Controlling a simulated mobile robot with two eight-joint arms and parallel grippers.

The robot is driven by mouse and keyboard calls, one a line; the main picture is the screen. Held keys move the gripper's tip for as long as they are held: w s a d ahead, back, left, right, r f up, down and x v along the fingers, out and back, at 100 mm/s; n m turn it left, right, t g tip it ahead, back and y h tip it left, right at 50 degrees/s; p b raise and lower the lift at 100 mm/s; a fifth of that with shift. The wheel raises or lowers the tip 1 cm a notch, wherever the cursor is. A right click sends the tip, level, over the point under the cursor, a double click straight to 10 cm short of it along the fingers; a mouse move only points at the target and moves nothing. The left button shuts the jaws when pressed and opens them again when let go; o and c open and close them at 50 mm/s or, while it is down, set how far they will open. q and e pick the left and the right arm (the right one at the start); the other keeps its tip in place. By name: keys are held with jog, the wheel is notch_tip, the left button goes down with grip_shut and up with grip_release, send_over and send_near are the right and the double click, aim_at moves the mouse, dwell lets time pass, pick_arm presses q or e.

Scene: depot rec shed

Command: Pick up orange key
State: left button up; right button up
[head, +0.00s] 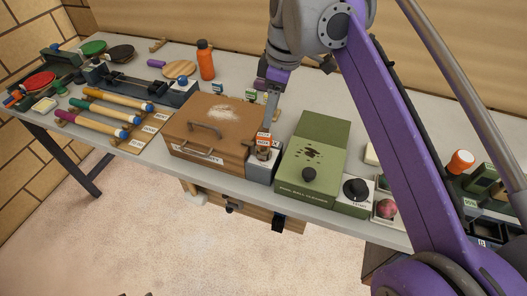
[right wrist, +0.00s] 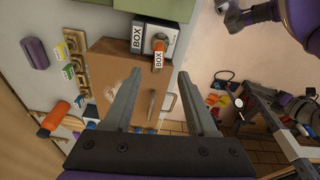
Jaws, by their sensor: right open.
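The orange key (right wrist: 158,46), with a white BOX tag, stands in a small grey lock block (right wrist: 172,24) at the front edge of the table, beside the brown wooden box. In the head view the grey block (head: 259,168) shows between the brown box and the green box, and the key is partly hidden by my gripper. My right gripper (head: 266,128) is over the block, pointing down. In the right wrist view its two fingers (right wrist: 160,74) are apart with nothing between them, and the key lies just beyond the tips.
The brown box (head: 207,130) with a handle is left of the block; the green box (head: 313,160) with a dark knob is close on the right. An orange bottle (head: 205,60) stands behind. Open table shows behind the green box.

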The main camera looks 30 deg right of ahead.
aim_at(264, 135)
jog(key=shift+n, duration=0.5)
jog(key=f, duration=0.1)
jog(key=f+b, duration=0.1)
jog(key=f, duration=0.2)
jog(key=shift+w+f, duration=0.25)
jog(key=shift+w, duration=0.1)
jog(key=f, duration=0.3)
jog(key=a+f+b, duration=0.1)
jog(key=f, duration=0.1)
jog(key=shift+w, duration=0.35)
grip_shut()
